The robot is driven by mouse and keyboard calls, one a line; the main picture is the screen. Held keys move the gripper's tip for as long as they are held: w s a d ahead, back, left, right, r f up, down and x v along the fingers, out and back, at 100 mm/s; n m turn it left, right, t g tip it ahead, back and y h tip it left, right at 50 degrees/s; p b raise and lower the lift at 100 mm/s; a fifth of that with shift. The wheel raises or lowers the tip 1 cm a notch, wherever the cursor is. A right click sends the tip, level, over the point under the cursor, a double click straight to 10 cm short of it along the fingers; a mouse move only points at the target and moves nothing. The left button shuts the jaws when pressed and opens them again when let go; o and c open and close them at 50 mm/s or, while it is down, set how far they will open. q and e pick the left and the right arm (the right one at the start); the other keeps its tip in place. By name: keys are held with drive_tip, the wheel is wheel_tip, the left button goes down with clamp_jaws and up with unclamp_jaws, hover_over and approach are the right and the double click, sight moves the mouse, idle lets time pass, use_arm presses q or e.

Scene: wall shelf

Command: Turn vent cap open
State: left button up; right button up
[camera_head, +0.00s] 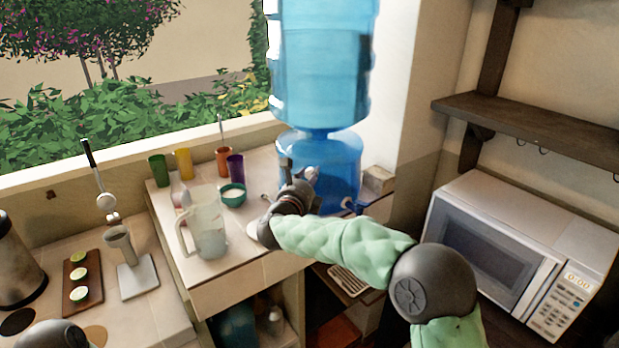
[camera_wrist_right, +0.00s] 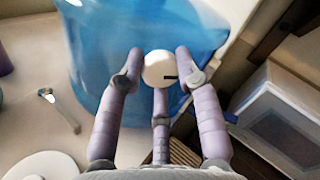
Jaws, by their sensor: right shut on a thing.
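The vent cap (camera_wrist_right: 157,66) is a round cream knob with a short black mark, in front of the blue water jug (camera_wrist_right: 85,50) in the right wrist view. My right gripper (camera_wrist_right: 158,62) has its purple fingers on both sides of the cap and is shut on it. In the head view, my right gripper (camera_head: 298,187) reaches the front of the lower blue jug (camera_head: 345,160), and the cap is mostly hidden by the fingers there. My left gripper does not show.
A clear pitcher (camera_head: 207,228), a teal bowl (camera_head: 233,194) and several coloured cups stand left of my right gripper on the tiled counter. A white microwave (camera_head: 500,250) and a wooden wall shelf (camera_head: 540,130) are at the right.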

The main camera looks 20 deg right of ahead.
drive_tip(key=n+t+y+p, duration=0.1)
drive_tip(key=n+p, duration=0.1)
drive_tip(key=n, duration=0.6)
drive_tip(key=n+t+p, duration=0.1)
drive_tip(key=n+p, duration=0.1)
drive_tip(key=n, duration=0.5)
drive_tip(key=n+t+y+p, duration=0.1)
drive_tip(key=n, duration=0.7)
drive_tip(key=shift+s+d+f+n+y+p, duration=0.1)
drive_tip(key=shift+f+n+y+p, duration=0.1)
drive_tip(key=shift+n+y+p, duration=0.15)
drive_tip(key=shift+f, duration=0.1)
drive_tip(key=o, duration=1.1)
drive_tip(key=shift+o, duration=0.2)
drive_tip(key=v, duration=1.2)
